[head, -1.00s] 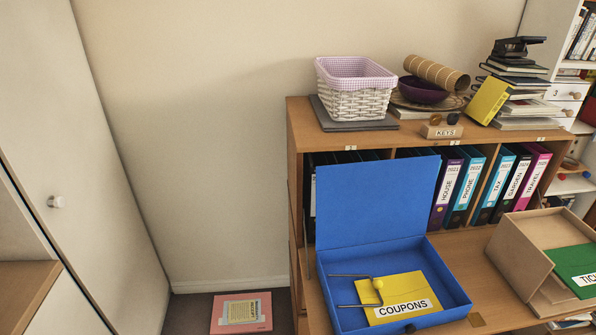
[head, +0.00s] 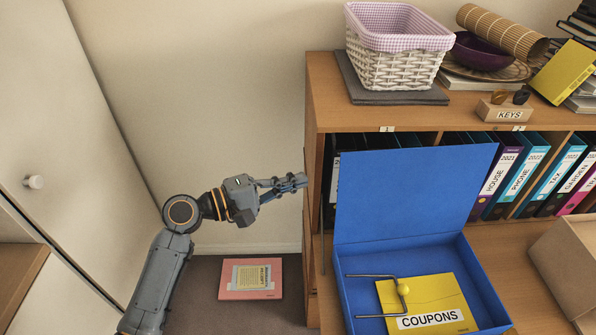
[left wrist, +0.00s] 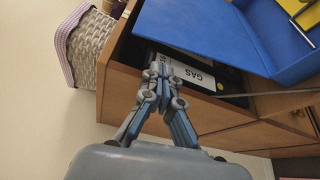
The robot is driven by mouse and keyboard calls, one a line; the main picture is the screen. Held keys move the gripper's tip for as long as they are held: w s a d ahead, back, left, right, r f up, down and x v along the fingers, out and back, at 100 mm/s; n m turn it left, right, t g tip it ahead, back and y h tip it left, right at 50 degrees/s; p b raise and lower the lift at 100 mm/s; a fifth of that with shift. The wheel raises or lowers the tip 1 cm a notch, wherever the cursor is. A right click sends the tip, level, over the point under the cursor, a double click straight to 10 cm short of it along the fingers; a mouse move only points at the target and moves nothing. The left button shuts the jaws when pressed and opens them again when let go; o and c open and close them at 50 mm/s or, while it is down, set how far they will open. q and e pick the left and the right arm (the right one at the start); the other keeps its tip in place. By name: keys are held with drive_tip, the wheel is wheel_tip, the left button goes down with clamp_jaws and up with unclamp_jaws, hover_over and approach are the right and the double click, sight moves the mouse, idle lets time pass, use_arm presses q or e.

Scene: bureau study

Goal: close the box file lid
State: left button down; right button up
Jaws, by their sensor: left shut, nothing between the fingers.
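A blue box file (head: 352,295) lies on the wooden desk surface with its lid (head: 410,195) standing up, leaning back near the binders. My left gripper (head: 303,180) is shut and empty, just left of the cabinet's side and left of the lid. In the left wrist view, the gripper (left wrist: 160,65) points toward the cabinet edge, with the blue lid (left wrist: 200,35) beyond it. My right gripper is not in view.
A wooden cabinet (head: 313,105) holds labelled binders (head: 500,180) behind the lid. A wicker basket (head: 395,65) and a KEYS block (head: 505,112) sit on top. A cardboard box (head: 565,255) stands right of the box file. The space left of the cabinet is open.

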use_arm(q)
drive_tip(key=p+x, duration=0.2)
drive_tip(key=x, duration=0.6)
drive_tip(key=shift+d, duration=0.2)
drive_tip(key=shift+w+f, duration=0.1)
drive_tip(key=shift+f, duration=0.05)
